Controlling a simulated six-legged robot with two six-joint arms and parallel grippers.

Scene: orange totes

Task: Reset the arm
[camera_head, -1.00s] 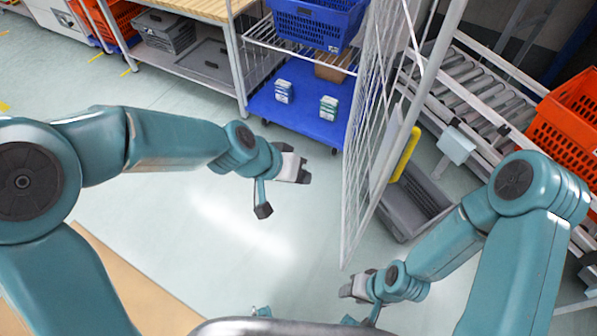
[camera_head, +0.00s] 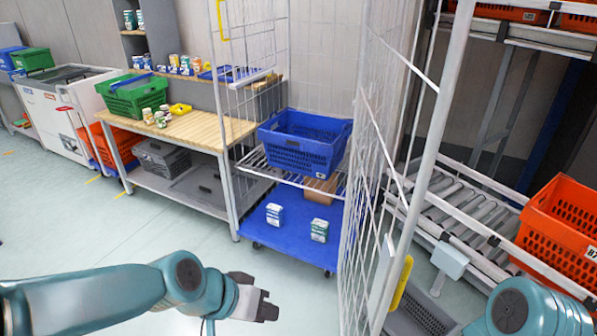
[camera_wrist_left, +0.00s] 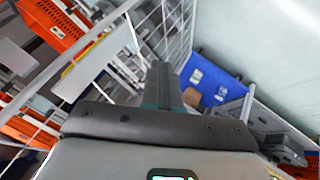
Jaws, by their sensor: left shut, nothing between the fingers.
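My left gripper (camera_head: 262,303) shows at the lower middle of the head view, in front of the blue cart and over the open floor. It is shut and empty. In the left wrist view its dark fingers (camera_wrist_left: 161,84) are together, pointing toward the wire cage panel and the blue shelf. My left arm (camera_head: 90,300) stretches in from the left edge. Of my right arm (camera_head: 535,308) only a teal joint shows at the lower right; the right gripper is out of view.
A wheeled cage cart has a blue base (camera_head: 290,233) with two small boxes and a blue basket (camera_head: 304,142) above. Its open mesh door (camera_head: 372,175) stands between my arms. A wooden bench (camera_head: 190,128) is at the left. Roller racks with an orange tote (camera_head: 560,228) are at the right. Floor at left is clear.

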